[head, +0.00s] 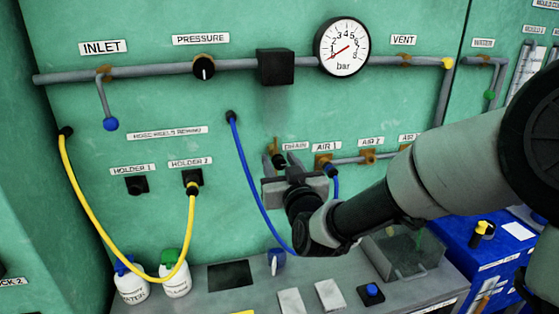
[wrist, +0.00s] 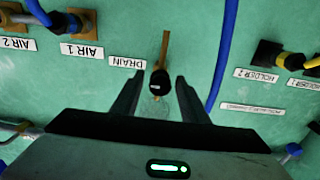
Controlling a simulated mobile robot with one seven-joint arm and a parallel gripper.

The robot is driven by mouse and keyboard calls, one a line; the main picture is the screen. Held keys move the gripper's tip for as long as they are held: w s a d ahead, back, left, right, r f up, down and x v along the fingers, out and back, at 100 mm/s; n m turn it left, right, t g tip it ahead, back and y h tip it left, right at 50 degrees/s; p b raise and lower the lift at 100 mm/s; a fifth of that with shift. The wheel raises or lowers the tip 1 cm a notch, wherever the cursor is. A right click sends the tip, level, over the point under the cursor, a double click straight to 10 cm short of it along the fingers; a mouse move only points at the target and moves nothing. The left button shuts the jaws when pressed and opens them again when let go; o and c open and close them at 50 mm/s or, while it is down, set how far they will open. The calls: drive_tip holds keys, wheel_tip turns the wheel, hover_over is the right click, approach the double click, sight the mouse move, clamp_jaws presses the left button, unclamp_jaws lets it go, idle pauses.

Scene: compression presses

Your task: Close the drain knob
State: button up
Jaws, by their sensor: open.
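The drain knob (wrist: 159,82) is a small round black knob on a thin brass-coloured pipe (wrist: 165,48) on the green wall. It sits beside the "DRAIN" label (wrist: 127,62), which appears upside down in the wrist view. My gripper (wrist: 159,77) is open, with one finger on each side of the knob in that view. Gaps show between the knob and both fingers, and nothing is held. In the head view, my gripper (head: 284,168) is at the wall just below the DRAIN label (head: 296,146) and partly covers the knob (head: 278,161). The exact depth between fingers and knob is unclear.
The AIR 1 port (head: 323,161) with a blue hose is close to the right of my gripper. Another blue hose (head: 248,180) hangs to its left. A grey bench (head: 215,298) with bottles, a clear box (head: 402,255) and a blue button lies below.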

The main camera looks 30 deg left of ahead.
clamp_jaws()
drive_tip(key=shift+f+n+b, duration=0.1)
drive_tip(key=shift+n+b, duration=0.2)
drive_tip(key=shift+b, duration=0.3)
drive_tip(key=n+b, duration=0.1)
drive_tip(key=b, duration=0.2)
drive_tip(key=shift+f+n, duration=0.15)
drive_tip(key=shift+n, duration=0.15)
drive_tip(key=n+b, duration=0.4)
drive_tip(key=b, duration=0.2)
drive_tip(key=shift+s+n+b, duration=0.1)
drive_tip(key=shift+n+b, duration=0.2)
drive_tip(key=shift+b, duration=0.05)
drive_tip(key=n+b, duration=0.8)
drive_tip(key=n, duration=0.3)
drive_tip(key=shift+r, duration=0.2)
